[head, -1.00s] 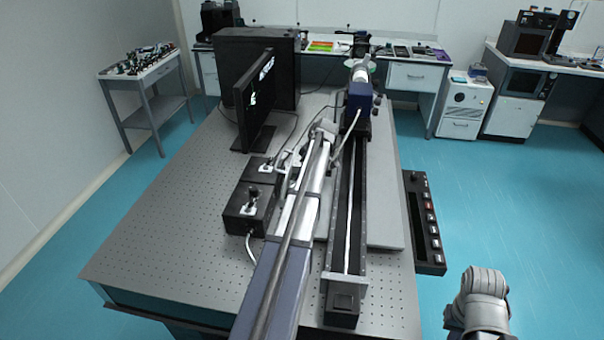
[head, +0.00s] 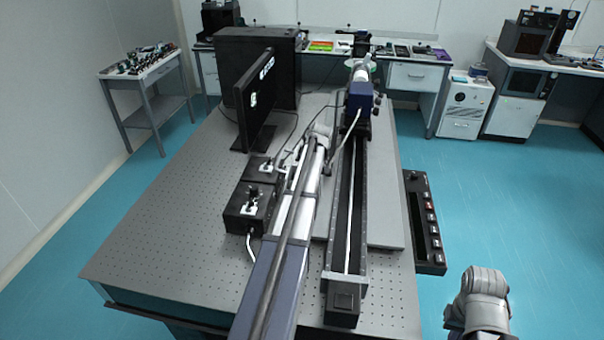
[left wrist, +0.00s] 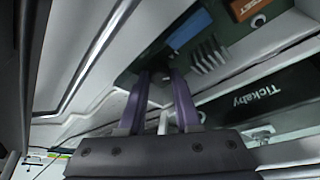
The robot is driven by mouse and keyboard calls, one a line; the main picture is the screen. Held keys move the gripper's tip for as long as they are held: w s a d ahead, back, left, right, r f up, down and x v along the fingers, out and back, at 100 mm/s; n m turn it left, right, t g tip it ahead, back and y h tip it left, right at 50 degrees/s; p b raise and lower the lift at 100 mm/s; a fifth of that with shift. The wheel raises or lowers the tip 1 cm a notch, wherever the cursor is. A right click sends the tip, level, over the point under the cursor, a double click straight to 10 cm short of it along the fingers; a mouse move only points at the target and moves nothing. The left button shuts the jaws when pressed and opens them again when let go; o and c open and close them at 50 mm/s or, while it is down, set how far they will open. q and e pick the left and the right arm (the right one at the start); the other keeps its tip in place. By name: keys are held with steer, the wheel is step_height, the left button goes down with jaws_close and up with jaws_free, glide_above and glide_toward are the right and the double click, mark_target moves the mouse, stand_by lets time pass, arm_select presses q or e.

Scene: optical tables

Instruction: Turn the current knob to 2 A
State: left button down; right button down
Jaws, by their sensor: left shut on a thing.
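My left arm reaches from the bottom of the head view up over the table beside the long black rail (head: 345,240). Its fingertips are hidden there. In the left wrist view my left gripper (left wrist: 160,74) has its two purple fingers closed on a small dark knob (left wrist: 158,67) on a dark panel (left wrist: 140,62). The knob's markings and its setting cannot be read. A blue patch (left wrist: 188,30) and an orange label (left wrist: 245,8) lie on the same panel. Only a grey part of my right arm shows at the lower right of the head view; its fingers are out of sight.
Black boxes with levers (head: 245,208) stand left of my arm. A monitor (head: 254,100) with small bright text stands behind them. The perforated table top (head: 165,235) is clear at the left.

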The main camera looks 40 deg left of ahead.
arm_select(q)
steer(key=c, duration=0.9)
jaws_free()
steer(key=p+v, duration=0.7)
steer(key=shift+r, duration=0.4)
steer(key=shift+d, duration=0.15)
